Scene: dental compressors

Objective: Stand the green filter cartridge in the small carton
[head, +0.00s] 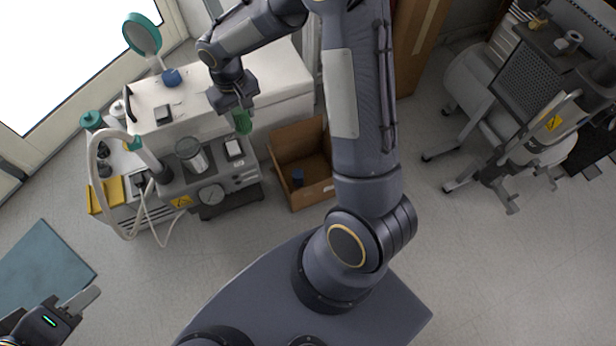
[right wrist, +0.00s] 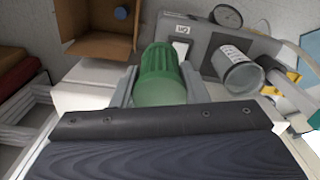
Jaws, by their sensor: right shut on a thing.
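The green filter cartridge (head: 242,121) is held between the fingers of my right gripper (head: 236,108), which is shut on it. It hangs over the white cabinet's front side, near the compressor unit. The open brown carton (head: 303,160) stands on the floor to the right of the cartridge, with a small blue object (head: 298,177) inside. The carton (right wrist: 100,28) also shows at upper left in the wrist view.
The compressor unit (head: 215,178) with a gauge, a clear canister (head: 190,153) and a looping hose stands left of the carton. A white cabinet (head: 275,85) is behind. The floor before the carton is clear.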

